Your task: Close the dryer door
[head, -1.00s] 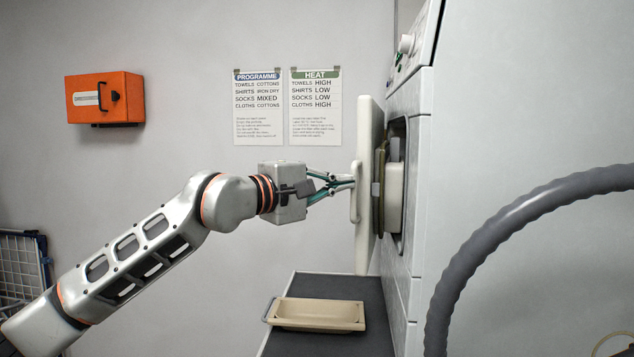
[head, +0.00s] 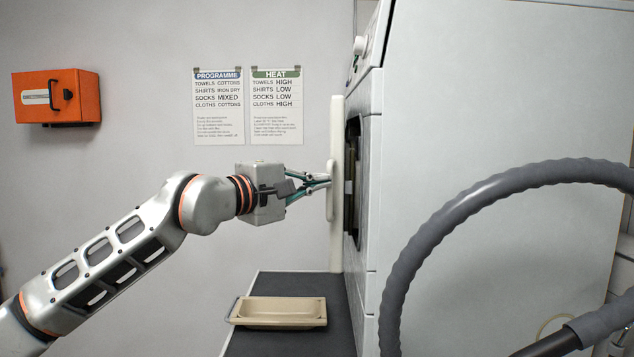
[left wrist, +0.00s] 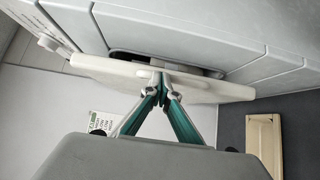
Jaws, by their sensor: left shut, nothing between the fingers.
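The white dryer (head: 480,110) stands on the right in the head view. Its door (head: 337,235) is seen edge-on, nearly parallel to the front, with a narrow dark gap at the opening (head: 353,180). My left gripper (head: 328,180) is shut and empty, its fingertips at the door's outer face by the handle (head: 331,205). In the left wrist view the closed fingertips (left wrist: 160,82) meet the door (left wrist: 110,68), and a dark strip of the opening shows behind it. I cannot tell how firmly they touch. My right gripper is not in view.
A beige tray (head: 238,312) lies on a dark surface (head: 285,285) below the door. A grey ribbed hose (head: 400,270) arches in front of the dryer at right. An orange box (head: 85,98) and two posters (head: 219,125) are on the wall.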

